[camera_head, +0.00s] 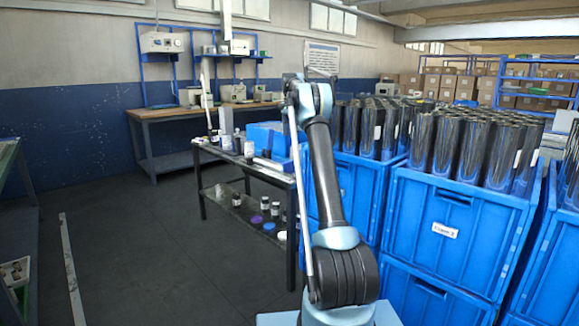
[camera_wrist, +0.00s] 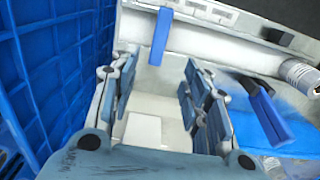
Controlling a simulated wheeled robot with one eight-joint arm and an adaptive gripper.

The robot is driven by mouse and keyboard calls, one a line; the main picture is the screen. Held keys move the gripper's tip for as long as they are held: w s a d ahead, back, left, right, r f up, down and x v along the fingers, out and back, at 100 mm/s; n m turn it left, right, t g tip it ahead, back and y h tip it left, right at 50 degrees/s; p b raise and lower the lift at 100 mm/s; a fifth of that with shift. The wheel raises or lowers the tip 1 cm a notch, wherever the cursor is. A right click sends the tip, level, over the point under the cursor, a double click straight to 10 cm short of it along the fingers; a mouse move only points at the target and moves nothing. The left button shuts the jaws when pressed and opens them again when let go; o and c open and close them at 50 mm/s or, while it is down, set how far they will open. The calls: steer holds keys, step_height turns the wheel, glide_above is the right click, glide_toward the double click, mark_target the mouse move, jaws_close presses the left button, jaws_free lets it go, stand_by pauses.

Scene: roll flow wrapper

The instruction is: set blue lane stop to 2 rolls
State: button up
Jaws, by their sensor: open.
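In the wrist view, my gripper (camera_wrist: 160,80) is open. Its two jointed blue-grey fingers stand apart, with only a pale surface showing between them. A narrow upright blue piece (camera_wrist: 160,36) stands beyond the fingertips against a white panel, apart from them. A longer blue bar (camera_wrist: 270,118) with a dark part lies to the right of the fingers. I cannot tell which of the two blue pieces is the blue lane stop, and no setting can be read. In the head view my arm reaches up past the dark table, and the gripper's fingers cannot be made out.
A blue crate wall (camera_wrist: 55,70) runs close along the left in the wrist view. In the head view, blue crates (camera_head: 440,245) with dark rolls stand right of my arm. The floor (camera_head: 140,240) at the left is mostly clear.

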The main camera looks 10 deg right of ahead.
mark_target(290, 161)
step_height(290, 161, down, 17)
steer(key=shift+f, duration=0.1)
stand_by(0.6)
jaws_close()
